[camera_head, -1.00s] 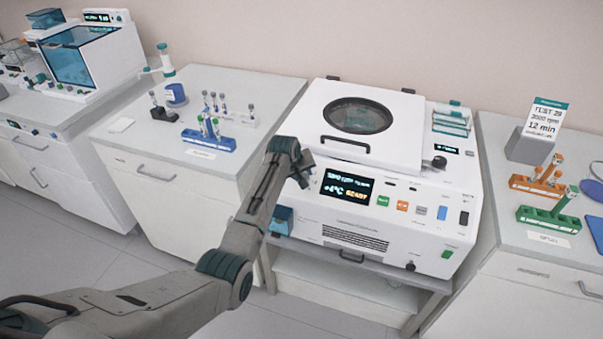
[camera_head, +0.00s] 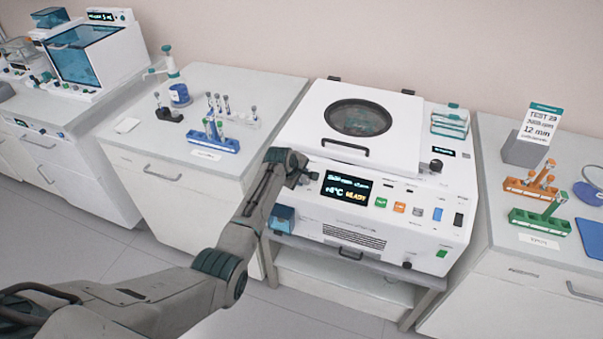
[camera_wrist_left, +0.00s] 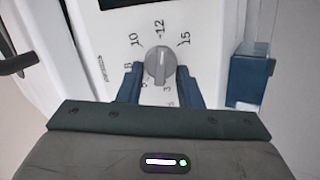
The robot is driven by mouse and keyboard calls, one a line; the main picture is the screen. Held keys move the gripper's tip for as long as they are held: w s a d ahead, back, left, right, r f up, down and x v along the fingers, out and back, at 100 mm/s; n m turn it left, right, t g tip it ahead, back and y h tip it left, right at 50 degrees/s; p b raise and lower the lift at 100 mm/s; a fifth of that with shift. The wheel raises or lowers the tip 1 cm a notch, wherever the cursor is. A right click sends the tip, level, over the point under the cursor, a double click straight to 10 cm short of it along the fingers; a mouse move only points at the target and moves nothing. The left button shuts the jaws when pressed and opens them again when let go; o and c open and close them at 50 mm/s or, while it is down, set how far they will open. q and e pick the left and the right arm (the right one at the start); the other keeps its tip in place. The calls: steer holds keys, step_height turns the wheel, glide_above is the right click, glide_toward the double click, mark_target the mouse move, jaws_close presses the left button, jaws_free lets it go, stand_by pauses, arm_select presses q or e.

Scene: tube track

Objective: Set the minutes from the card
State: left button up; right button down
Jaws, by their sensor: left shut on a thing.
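The card (camera_head: 540,124) stands at the right and reads "12 min" under a test number and an rpm line. The grey minutes knob (camera_wrist_left: 158,66) is on the white centrifuge front (camera_head: 330,238), with 10, 12 and 15 printed around its top. Its pale line points up at the 12 mark. My left gripper (camera_wrist_left: 159,84) is shut on the knob, a finger on each side. In the head view the left gripper (camera_head: 297,182) is left of the display (camera_head: 346,190) and hides the knob. My right gripper is not in view.
The centrifuge's lid (camera_head: 362,120) is closed. A blue box (camera_head: 283,219) sticks out below the left gripper, and it also shows beside the knob in the wrist view (camera_wrist_left: 249,78). Tube racks stand on the left bench (camera_head: 212,143) and right bench (camera_head: 537,205).

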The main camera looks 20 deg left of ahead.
arm_select(q)
steer(key=shift+n, duration=0.5)
steer(key=o, duration=1)
steer(key=shift+s, duration=0.15)
steer(key=b+v, duration=0.1)
steer(key=v, duration=0.9)
steer(key=shift+s+a+r+b, duration=0.15)
steer(key=shift+s+r+b, duration=0.1)
steer(key=shift+b, duration=0.1)
steer(key=shift+f, duration=0.1)
